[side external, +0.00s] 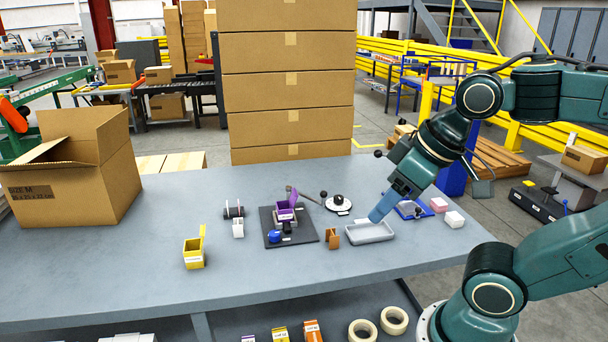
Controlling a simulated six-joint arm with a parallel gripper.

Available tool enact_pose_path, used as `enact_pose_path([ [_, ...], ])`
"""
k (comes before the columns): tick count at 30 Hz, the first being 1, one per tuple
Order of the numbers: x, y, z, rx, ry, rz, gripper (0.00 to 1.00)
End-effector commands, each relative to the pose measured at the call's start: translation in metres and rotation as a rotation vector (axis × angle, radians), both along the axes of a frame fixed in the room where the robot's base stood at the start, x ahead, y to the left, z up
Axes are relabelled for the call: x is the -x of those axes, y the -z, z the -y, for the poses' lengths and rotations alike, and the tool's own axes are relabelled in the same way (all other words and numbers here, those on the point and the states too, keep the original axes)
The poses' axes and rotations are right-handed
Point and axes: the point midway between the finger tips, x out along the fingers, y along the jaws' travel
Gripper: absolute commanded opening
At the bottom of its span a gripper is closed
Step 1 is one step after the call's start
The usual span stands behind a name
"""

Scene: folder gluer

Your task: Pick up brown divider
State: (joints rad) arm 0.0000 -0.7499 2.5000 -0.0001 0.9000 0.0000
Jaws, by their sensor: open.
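The brown divider (333,238) is a small brown piece standing upright on the grey table, near its front edge and just left of a grey tray. My gripper (377,218) is above the right part of the table, pointing down and to the left over the grey tray (371,238). It is open, with nothing visible in it. It is to the right of the divider and apart from it. The gap between its fingers is hard to see from this side.
Left of the divider is a dark mat (303,237) with a purple box (286,209). A yellow box (194,251) stands further left. A round black-and-white piece (338,203) is behind. A blue tray (413,210) and pink blocks (439,205) lie right. The left front table is clear.

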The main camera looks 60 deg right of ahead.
Motion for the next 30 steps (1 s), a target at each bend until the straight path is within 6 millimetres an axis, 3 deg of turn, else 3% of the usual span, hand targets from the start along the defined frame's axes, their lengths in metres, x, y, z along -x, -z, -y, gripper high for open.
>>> enact_pose_path([
  [10, 0.0, 0.0, 0.0, 0.0, 0.0, 0.0, 0.52],
  [14, 0.0, 0.0, 0.0, 0.0, 0.0, 0.0, 0.28],
  [25, -0.002, -0.001, 0.001, -0.001, 0.005, -0.003, 0.28],
  [30, -0.011, -0.003, 0.005, -0.005, 0.033, -0.023, 0.28],
])
